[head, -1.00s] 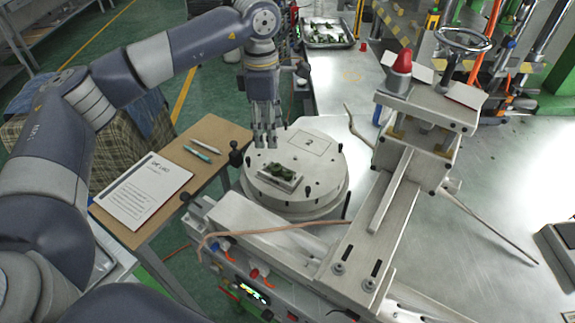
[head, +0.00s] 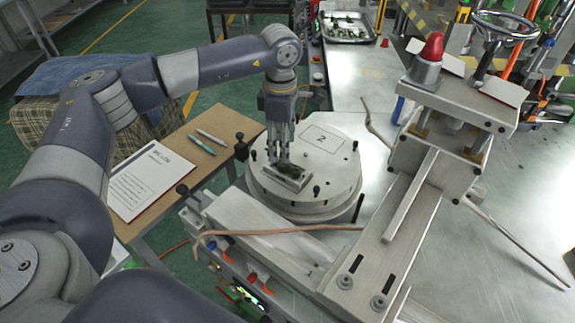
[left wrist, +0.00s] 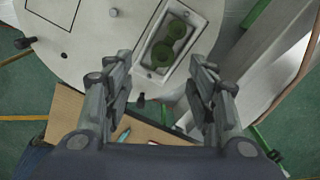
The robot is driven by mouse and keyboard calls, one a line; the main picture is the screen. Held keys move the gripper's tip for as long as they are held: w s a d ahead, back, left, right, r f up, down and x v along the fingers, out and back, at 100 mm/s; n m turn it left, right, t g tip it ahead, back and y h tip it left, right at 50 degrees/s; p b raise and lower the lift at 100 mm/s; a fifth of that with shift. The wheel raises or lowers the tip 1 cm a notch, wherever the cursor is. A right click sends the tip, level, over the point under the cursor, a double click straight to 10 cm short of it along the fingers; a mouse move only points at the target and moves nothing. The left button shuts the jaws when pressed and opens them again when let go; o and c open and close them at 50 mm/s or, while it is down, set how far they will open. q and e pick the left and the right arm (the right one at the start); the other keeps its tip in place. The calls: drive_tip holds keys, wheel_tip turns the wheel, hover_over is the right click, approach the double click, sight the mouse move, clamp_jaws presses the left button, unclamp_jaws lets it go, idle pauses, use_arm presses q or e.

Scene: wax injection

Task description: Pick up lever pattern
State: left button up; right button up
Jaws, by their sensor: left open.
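The lever pattern (left wrist: 168,40) is dark green with rounded ends and lies in an open metal mould (left wrist: 192,18) on the round turntable (left wrist: 90,55). In the head view the mould (head: 291,180) sits on the front part of the turntable (head: 325,190), and the pattern is mostly hidden behind my fingers. My left gripper (head: 281,160) points down just over the mould. In the left wrist view its two fingers (left wrist: 160,80) are apart, with nothing between them, and the pattern lies ahead of them. My right gripper is not in view.
A wax injection machine with a red knob (head: 432,47) stands right of the turntable. Small black posts ring the turntable. A brown side table with a paper sheet (head: 150,180) and pens is at left. A metal tray (head: 348,28) with green pieces is at the back.

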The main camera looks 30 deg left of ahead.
sight(287, 168)
use_arm(q)
drive_tip(key=shift+f+p, duration=0.5)
drive_tip(key=shift+f, duration=0.1)
wheel_tip(287, 168, down, 4)
drive_tip(key=shift+s+d+r+p, duration=0.1)
drive_tip(key=shift+r+p, duration=0.15)
drive_tip(key=shift+p, duration=0.75)
drive_tip(key=shift+f, duration=0.5)
drive_tip(key=shift+s+f, duration=0.1)
drive_tip(key=shift+s, duration=0.1)
drive_tip(key=c, duration=1)
